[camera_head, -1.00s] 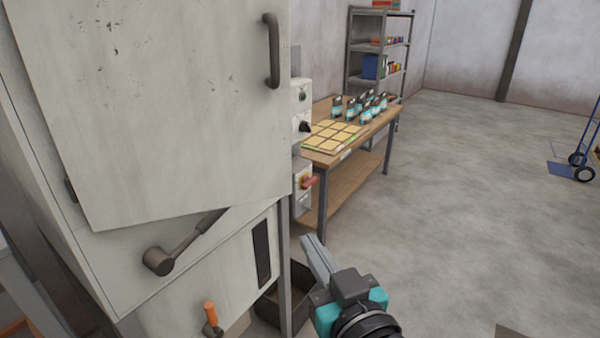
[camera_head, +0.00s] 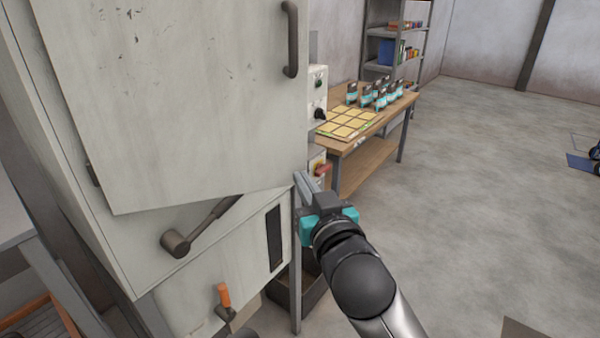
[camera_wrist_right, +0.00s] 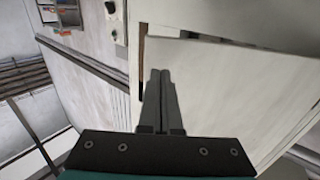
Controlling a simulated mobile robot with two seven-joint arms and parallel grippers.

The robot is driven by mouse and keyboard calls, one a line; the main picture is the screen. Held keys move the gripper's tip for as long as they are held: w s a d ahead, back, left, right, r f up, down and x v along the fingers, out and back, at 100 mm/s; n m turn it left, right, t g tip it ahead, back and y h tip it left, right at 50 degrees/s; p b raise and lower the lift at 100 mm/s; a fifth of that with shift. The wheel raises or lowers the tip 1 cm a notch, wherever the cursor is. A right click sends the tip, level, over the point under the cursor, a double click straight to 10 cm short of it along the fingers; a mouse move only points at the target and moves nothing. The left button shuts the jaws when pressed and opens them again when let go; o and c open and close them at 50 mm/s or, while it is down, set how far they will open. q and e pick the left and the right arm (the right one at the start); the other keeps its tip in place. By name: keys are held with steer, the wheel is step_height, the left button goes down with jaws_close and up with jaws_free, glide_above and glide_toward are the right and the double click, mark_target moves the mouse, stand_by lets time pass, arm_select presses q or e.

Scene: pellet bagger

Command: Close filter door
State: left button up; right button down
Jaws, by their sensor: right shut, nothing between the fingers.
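The filter door (camera_head: 180,90) is a large scuffed grey-white panel with a dark bar handle (camera_head: 291,40) near its right edge. It stands ajar, with its lower edge angled away from the cabinet front. My right gripper (camera_head: 301,182) is shut and empty, just beside the door's lower right corner. In the right wrist view the closed fingers (camera_wrist_right: 158,85) point up at the edge of a pale panel (camera_wrist_right: 225,85), probably the door. I cannot tell whether they touch it. My left gripper is not in view.
A dark lever (camera_head: 195,232) and an orange-handled latch (camera_head: 224,300) are on the cabinet below the door. A control box with a red switch (camera_head: 322,168) is behind my gripper. A wooden table (camera_head: 350,160) holds pouches.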

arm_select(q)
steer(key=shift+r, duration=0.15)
arm_select(e)
steer(key=shift+x, duration=1.25)
